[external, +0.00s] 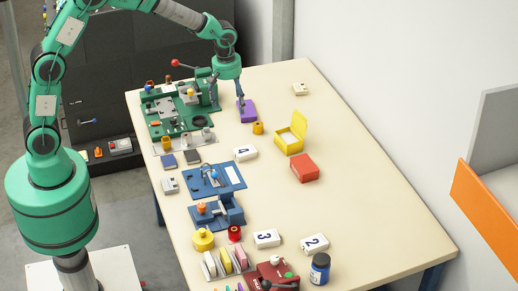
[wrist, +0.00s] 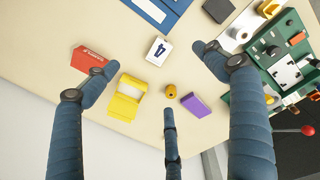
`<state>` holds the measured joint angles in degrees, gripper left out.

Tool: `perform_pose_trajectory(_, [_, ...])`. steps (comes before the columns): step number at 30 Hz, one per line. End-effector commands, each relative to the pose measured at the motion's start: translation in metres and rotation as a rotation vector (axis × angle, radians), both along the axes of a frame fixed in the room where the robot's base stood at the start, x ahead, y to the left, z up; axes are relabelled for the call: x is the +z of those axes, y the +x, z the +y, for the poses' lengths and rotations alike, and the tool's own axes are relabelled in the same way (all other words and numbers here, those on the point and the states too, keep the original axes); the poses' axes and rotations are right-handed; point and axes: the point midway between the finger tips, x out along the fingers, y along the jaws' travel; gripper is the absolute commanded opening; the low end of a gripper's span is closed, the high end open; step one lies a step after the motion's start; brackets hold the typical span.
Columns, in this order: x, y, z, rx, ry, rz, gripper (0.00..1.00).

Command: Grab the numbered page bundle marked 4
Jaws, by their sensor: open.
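The page bundle marked 4 (external: 245,153) is a small white block with a dark 4 on top. It lies flat on the table between the green machine and the red box. In the wrist view the bundle (wrist: 159,51) lies at upper centre, beyond the fingertips. My gripper (external: 240,106) is above the far part of the table, close to the purple block (external: 247,111). In the wrist view its dark blue fingers (wrist: 158,85) are spread wide with nothing between them. Two similar white bundles, marked 3 (external: 266,239) and 2 (external: 314,244), lie nearer the front.
The green machine (external: 180,108) and blue tools (external: 214,180) line the left side. The table's right side is mostly clear, beside a white wall.

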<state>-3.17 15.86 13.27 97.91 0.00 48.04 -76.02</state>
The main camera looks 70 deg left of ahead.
Motion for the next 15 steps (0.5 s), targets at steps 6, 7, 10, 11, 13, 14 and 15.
perform_pose_trajectory(6, [-0.062,0.032,0.007,0.156,-0.012,0.050,0.84])
perform_pose_trajectory(7, [-0.069,0.035,0.008,0.175,-0.013,0.055,0.84])
perform_pose_trajectory(10, [-0.090,0.044,0.010,0.228,-0.015,0.069,0.84])
perform_pose_trajectory(11, [-0.094,0.046,0.010,0.242,-0.016,0.072,0.84])
perform_pose_trajectory(13, [-0.104,0.049,0.011,0.266,-0.016,0.080,0.84])
perform_pose_trajectory(14, [-0.107,0.050,0.012,0.274,-0.017,0.081,0.84])
perform_pose_trajectory(15, [-0.109,0.052,0.012,0.281,-0.017,0.082,0.84])
